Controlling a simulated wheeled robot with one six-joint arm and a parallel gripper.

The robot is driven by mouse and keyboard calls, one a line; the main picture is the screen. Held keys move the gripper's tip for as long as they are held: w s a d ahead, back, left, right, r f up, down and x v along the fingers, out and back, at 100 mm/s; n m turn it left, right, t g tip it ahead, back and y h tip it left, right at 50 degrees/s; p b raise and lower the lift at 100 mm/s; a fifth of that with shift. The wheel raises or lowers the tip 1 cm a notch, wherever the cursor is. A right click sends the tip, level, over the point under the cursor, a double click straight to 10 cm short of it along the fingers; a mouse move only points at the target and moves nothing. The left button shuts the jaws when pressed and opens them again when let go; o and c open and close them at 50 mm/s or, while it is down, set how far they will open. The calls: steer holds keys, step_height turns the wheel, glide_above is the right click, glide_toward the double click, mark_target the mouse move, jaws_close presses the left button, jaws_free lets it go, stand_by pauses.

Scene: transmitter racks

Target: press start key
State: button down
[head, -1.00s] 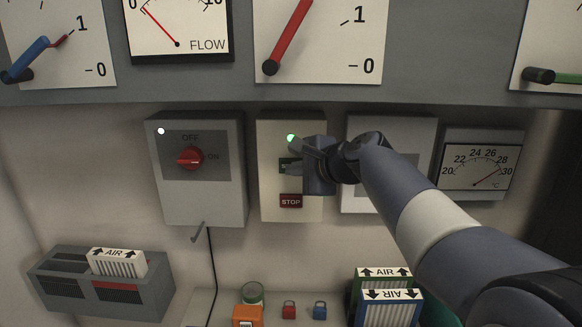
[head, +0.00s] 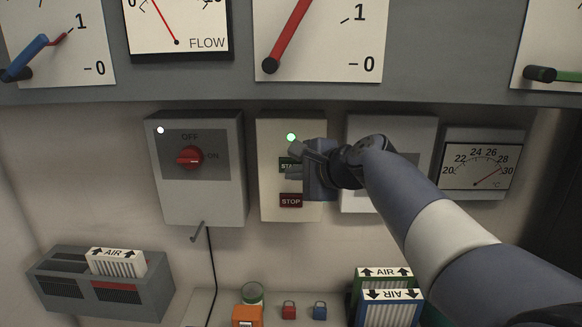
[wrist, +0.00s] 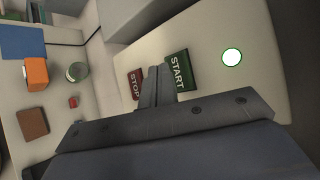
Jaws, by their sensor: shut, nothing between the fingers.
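The green START key (head: 285,163) is on a pale control box (head: 271,213), above the red STOP key (head: 290,201). A round lamp (head: 291,137) above the keys glows green. My gripper (head: 294,173) is shut and empty in front of the box and partly covers the START key. In the wrist view the shut fingertips (wrist: 160,68) appear at the edge of the START key (wrist: 179,71), on the side towards the STOP key (wrist: 135,84). I cannot tell whether they touch the key.
A grey box with a red OFF/ON knob (head: 189,158) is to the left. A pale box (head: 413,135) and a temperature dial (head: 482,165) are to the right. The dial panel with the FLOW gauge (head: 195,20) overhangs above. Air filters (head: 392,304) and padlocks stand below.

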steer(key=s, duration=0.4)
steer(key=shift+s+a, duration=0.1)
steer(key=shift+s, duration=0.2)
stand_by(0.5)
steer(key=s+b, duration=0.1)
steer(key=s, duration=0.2)
steer(key=shift+s, duration=0.4)
stand_by(0.5)
